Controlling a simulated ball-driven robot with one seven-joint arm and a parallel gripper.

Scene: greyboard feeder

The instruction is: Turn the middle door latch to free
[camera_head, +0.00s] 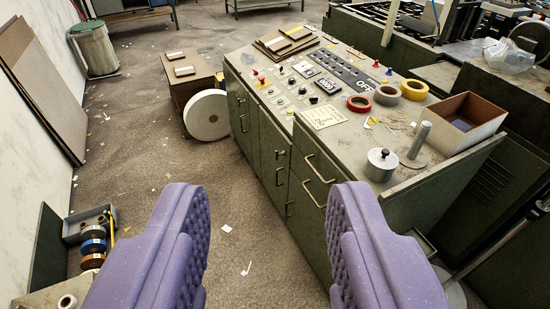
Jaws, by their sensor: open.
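My gripper (268,225) shows as two purple padded fingers at the bottom of the view. They are wide apart with nothing between them. A green control cabinet (265,138) stands ahead and to the right, its front doors facing left. My right finger hides the lower part of the nearest door.
The cabinet top holds a button panel (333,75), tape rolls (387,95), a lidded metal pot (381,165) and an open box (468,120). A white roll (208,115) stands on the floor beside the cabinet. The floor left of the doors is mostly clear, with paper scraps.

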